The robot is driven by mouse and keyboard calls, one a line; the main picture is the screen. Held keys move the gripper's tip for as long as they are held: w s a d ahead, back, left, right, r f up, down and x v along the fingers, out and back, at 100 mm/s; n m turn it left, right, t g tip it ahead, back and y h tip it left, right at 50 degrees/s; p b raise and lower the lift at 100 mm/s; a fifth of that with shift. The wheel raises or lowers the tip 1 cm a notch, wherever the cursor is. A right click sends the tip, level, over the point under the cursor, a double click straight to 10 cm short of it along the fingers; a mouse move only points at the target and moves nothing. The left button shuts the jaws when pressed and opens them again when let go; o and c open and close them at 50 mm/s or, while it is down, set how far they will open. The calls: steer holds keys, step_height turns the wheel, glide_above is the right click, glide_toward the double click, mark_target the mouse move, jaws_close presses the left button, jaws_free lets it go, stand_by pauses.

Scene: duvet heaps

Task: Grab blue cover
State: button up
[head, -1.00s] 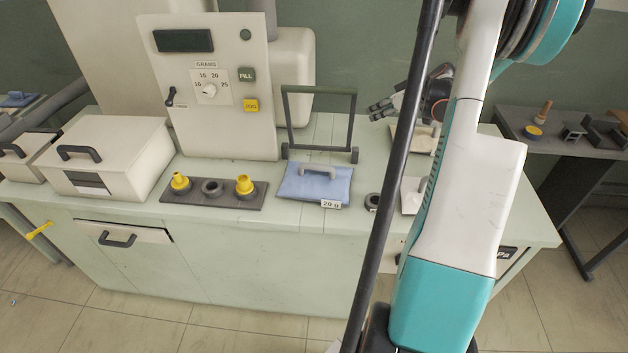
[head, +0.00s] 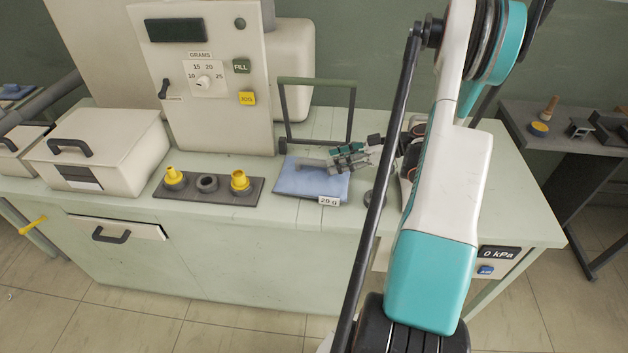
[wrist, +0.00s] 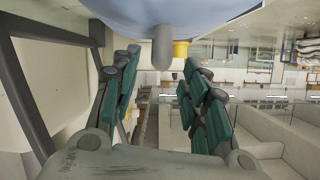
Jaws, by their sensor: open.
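The blue cover (head: 298,181) is a flat pale-blue pad on the bench with a "20 g" tag at its front right corner. Its grey bar handle (head: 314,163) stands on top. My gripper (head: 334,156) is open and just right of the handle, low over the cover. In the wrist view, the cover (wrist: 130,8) fills the top edge and the handle (wrist: 162,48) sits between the two open fingers (wrist: 158,75), near their tips. I cannot tell whether the fingers touch it.
A dark upright frame (head: 316,82) stands behind the cover. To the left is a dark tray (head: 218,198) with two yellow funnels, then a white lidded box (head: 75,150). A dispenser panel (head: 250,55) stands behind. Bare bench lies right of my arm.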

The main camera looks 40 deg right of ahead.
mark_target(317, 164)
steer(key=shift+b+x, duration=1.1)
steer(key=shift+x, duration=2.3)
steer(key=shift+r, duration=0.15)
steer(key=shift+c, duration=0.5)
jaws_close()
